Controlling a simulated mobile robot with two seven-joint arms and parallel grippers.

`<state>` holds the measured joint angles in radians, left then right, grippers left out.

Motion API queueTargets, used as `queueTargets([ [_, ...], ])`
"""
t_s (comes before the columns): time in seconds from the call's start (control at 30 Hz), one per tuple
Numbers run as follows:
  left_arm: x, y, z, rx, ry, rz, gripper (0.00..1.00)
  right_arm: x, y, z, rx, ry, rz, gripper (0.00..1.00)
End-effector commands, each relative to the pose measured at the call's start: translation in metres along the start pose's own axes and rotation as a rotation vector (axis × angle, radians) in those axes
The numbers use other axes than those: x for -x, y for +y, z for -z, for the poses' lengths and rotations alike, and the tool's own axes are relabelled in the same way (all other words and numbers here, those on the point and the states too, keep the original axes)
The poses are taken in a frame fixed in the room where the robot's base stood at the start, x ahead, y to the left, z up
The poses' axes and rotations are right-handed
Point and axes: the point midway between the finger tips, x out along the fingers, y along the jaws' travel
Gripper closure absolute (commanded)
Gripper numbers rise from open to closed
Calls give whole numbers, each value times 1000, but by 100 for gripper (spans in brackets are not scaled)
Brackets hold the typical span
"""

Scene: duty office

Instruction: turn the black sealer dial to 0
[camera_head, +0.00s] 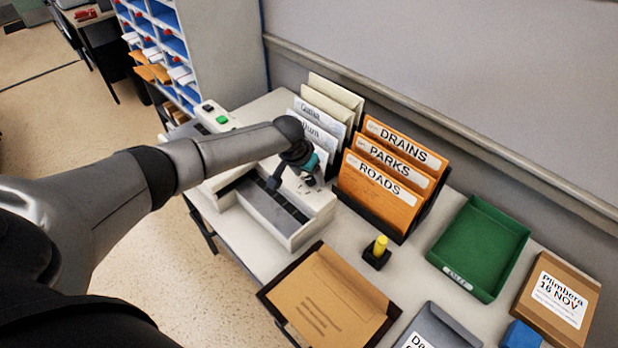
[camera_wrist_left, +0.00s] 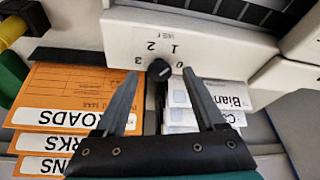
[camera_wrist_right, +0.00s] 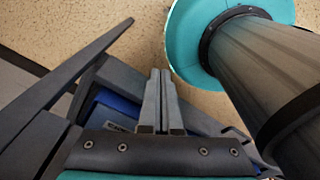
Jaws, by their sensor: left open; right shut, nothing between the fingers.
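The sealer (camera_head: 305,238) is a pale box with a dark slotted top, at the middle of the desk in the head view. Its printed face (camera_wrist_left: 122,42) also shows in the left wrist view, with 3, 2, 1 and 0 around the black dial (camera_wrist_left: 158,70). Which number the dial points to is too small to tell. My left gripper (camera_head: 292,181) is open over the sealer. In the left wrist view its fingertips (camera_wrist_left: 161,80) stand either side of the dial, apart from it. In the right wrist view my right gripper (camera_wrist_right: 159,80) is shut and empty, over the floor.
Orange folders (camera_head: 380,190) and white folders (camera_head: 318,125) stand in racks close beside the sealer. A blue pigeonhole shelf (camera_head: 230,50) stands behind left.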

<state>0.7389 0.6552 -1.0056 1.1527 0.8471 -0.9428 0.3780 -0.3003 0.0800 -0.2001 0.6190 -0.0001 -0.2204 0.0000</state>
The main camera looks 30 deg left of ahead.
Motion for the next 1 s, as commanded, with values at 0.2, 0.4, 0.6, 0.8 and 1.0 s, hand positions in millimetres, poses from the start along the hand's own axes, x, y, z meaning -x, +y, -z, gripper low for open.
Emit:
queueTargets([
  [0.2, -8, 0, 0, -1, 1, 0, 28, -3, 0, 1, 0, 2, 0, 100],
  [0.4, -8, 0, 0, -1, 1, 0, 28, -3, 0, 1, 0, 3, 0, 100],
  [0.6, -7, 0, 0, -1, 1, -1, 46, -3, 0, 1, 0, 3, 0, 100],
  [0.8, -7, 0, 0, -1, 1, 0, 69, -3, 0, 2, 0, 4, 0, 100],
  [1.0, -7, 0, 0, 0, 0, 0, 91, -3, 0, 2, 0, 4, 0, 100],
])
